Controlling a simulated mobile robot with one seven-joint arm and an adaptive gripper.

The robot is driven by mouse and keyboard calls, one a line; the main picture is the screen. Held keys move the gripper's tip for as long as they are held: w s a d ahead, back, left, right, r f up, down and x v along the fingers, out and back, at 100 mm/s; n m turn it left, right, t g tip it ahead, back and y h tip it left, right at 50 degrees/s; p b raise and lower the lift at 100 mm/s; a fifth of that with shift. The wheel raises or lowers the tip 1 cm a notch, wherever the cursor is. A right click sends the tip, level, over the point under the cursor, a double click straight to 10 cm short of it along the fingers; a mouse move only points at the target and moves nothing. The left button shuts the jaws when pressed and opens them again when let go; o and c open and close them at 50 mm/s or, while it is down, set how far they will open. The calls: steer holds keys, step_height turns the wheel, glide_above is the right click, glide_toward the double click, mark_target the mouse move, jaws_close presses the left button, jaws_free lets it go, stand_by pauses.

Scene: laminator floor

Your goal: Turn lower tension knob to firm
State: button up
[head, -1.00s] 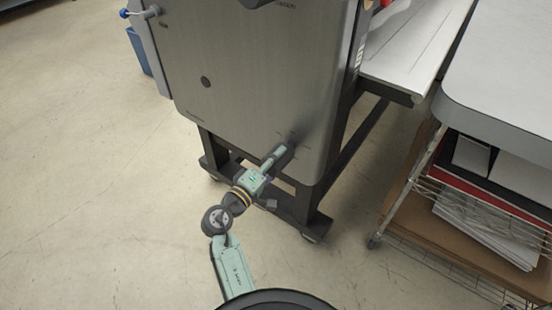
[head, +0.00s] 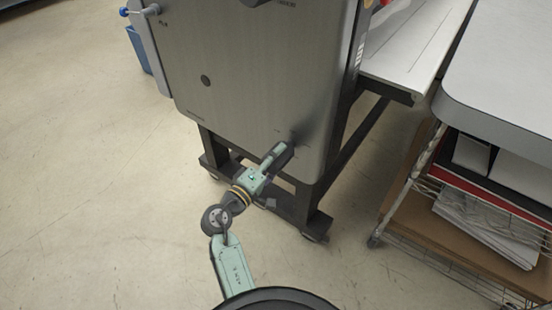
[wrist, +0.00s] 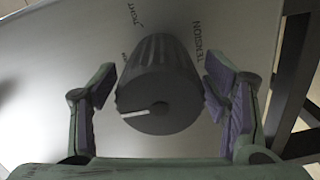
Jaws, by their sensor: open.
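The lower tension knob (wrist: 160,85) is a dark grey ribbed cylinder with a white pointer line on its face. In the wrist view the line points left. "TENSION" is printed on the panel to its right, with other small lettering above and to its left. My gripper (wrist: 160,100) is open, with one purple-padded finger on each side of the knob and visible gaps between pads and knob. In the head view my gripper (head: 284,150) is at the lower right of the machine's steel panel (head: 250,80) and hides most of the knob.
The machine stands on a dark wheeled frame (head: 308,205). A white side table (head: 410,50) adjoins it at the right. A wire shelf cart (head: 400,190) with paper stacks stands further right. A blue bin (head: 139,50) is at the back left. The floor at left is clear.

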steer(key=v, duration=1.2)
